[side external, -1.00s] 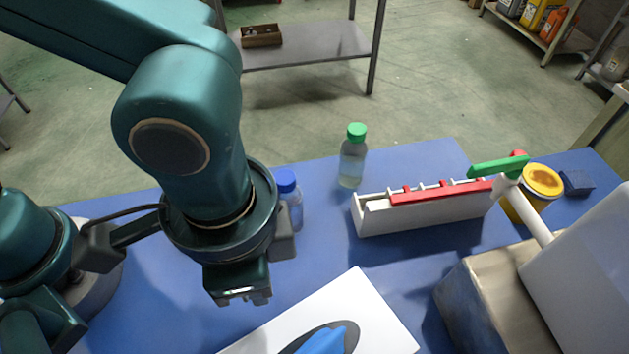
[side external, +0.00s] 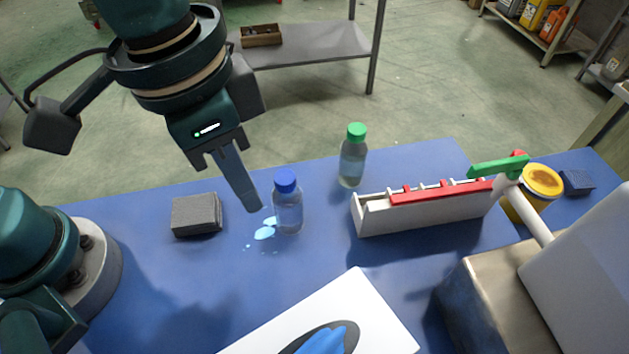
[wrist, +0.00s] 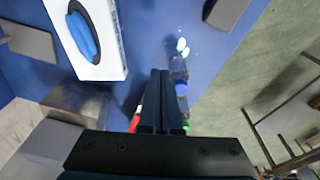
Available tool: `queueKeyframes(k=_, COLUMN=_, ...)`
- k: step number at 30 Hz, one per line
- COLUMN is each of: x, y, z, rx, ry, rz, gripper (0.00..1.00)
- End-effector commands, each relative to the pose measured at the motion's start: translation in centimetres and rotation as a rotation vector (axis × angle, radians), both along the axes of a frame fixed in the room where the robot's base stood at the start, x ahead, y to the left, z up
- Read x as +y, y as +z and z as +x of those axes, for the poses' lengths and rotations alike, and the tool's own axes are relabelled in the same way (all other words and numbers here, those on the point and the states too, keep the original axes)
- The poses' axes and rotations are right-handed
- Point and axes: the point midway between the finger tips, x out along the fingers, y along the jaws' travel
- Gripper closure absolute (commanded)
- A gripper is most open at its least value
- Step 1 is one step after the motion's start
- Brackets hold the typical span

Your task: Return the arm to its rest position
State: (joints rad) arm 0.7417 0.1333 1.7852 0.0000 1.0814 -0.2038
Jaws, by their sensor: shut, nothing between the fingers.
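My gripper (side external: 252,207) is shut with nothing between its fingers. In the side external view it hangs in the air at the upper left, fingers slanting down to the right. Its tips appear just left of a clear bottle with a blue cap (side external: 287,205); I cannot tell the exact gap. In the wrist view the shut fingers (wrist: 160,75) point up the middle of the picture, and the blue-capped bottle (wrist: 179,72) shows just right of them.
Light blue spill spots (side external: 265,230) lie beside that bottle. A grey block (side external: 196,214) sits left.

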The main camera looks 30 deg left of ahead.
Motion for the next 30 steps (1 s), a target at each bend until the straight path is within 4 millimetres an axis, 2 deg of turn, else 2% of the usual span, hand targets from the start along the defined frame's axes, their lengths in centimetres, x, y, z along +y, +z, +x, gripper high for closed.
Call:
queueKeyframes(k=1, x=2.1, y=1.3, z=1.0, rx=-0.034, ry=0.078, rz=-0.028, gripper=1.0)
queueKeyframes(k=3, x=4.6, y=2.5, z=1.8, rx=-0.079, ry=0.164, rz=-0.056, gripper=1.0)
queueKeyframes(k=6, x=8.2, y=3.6, z=2.2, rx=-0.142, ry=0.281, rz=-0.083, gripper=1.0)
queueKeyframes(k=12, x=14.2, y=4.3, z=1.1, rx=-0.272, ry=0.478, rz=-0.104, gripper=1.0)
queueKeyframes(k=15, x=16.1, y=3.9, z=0.1, rx=-0.323, ry=0.545, rz=-0.098, gripper=1.0)
queueKeyframes(k=19, x=17.4, y=2.8, z=-1.0, rx=-0.36, ry=0.583, rz=-0.085, gripper=1.0)
queueKeyframes(k=24, x=17.4, y=1.4, z=-1.8, rx=-0.344, ry=0.55, rz=-0.068, gripper=1.0)
queueKeyframes(k=30, x=17.4, y=1.6, z=-1.6, rx=-0.352, ry=0.539, rz=-0.068, gripper=1.0)
